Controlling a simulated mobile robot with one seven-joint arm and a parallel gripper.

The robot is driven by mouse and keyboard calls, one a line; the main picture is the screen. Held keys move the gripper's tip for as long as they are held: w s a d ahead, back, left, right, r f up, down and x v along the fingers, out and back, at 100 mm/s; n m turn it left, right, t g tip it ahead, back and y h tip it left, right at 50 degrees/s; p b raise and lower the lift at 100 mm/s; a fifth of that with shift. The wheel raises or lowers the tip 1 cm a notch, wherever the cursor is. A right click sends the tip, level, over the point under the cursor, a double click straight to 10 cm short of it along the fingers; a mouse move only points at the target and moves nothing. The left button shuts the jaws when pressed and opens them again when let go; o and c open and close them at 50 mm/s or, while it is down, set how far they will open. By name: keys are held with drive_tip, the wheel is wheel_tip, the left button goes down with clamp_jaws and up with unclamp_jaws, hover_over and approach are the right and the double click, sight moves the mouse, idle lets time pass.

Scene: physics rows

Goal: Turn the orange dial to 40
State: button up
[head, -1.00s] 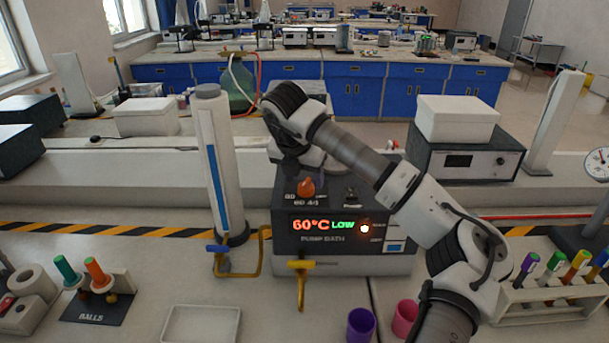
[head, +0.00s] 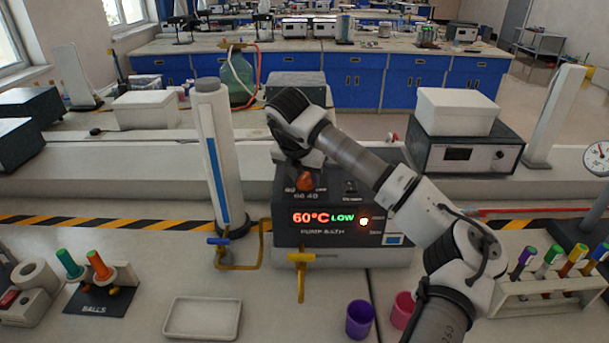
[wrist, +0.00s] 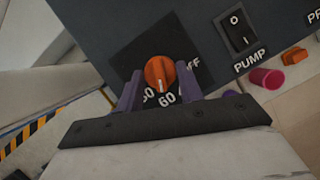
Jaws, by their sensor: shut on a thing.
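The orange dial (wrist: 160,74) is on the top panel of the dark pump bath (head: 340,238). It also shows in the head view (head: 306,182), just below my gripper. In the wrist view my gripper (wrist: 158,88) has its two purple fingers on either side of the dial, shut on it. The dial's white mark points toward the 60 printed on the panel; OFF shows at its right, and another number at its left is partly hidden by a finger. The pump bath's display reads 60°C in red, with LOW in green beside it.
A white column (head: 218,155) stands left of the bath. A yellow tap (head: 301,262), a white tray (head: 203,317) and a purple cup (head: 359,318) are in front.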

drive_tip(key=shift+f+b, duration=0.1)
drive_tip(key=shift+b, duration=0.25)
drive_tip(key=shift+d+f+n+y+b, duration=0.15)
drive_tip(key=shift+n+y+b, duration=0.15)
drive_tip(key=shift+n+b, duration=0.5)
drive_tip(key=shift+n+y+b, duration=0.3)
drive_tip(key=shift+n+b, duration=0.3)
drive_tip(key=shift+b, duration=0.45)
drive_tip(key=n+y+b, duration=0.1)
drive_tip(key=n+b, duration=0.1)
drive_tip(key=n, duration=0.1)
drive_tip(key=shift+d, duration=0.1)
drive_tip(key=shift+d+r+n+y+b, duration=0.15)
drive_tip(key=shift+n+y+b, duration=0.15)
drive_tip(key=shift+n, duration=0.45)
drive_tip(key=shift+a+r+n+y+b, duration=0.1)
drive_tip(key=shift+n+y+b, duration=0.2)
drive_tip(key=shift+n, duration=0.45)
drive_tip(key=o, duration=1)
drive_tip(key=shift+r, duration=0.1)
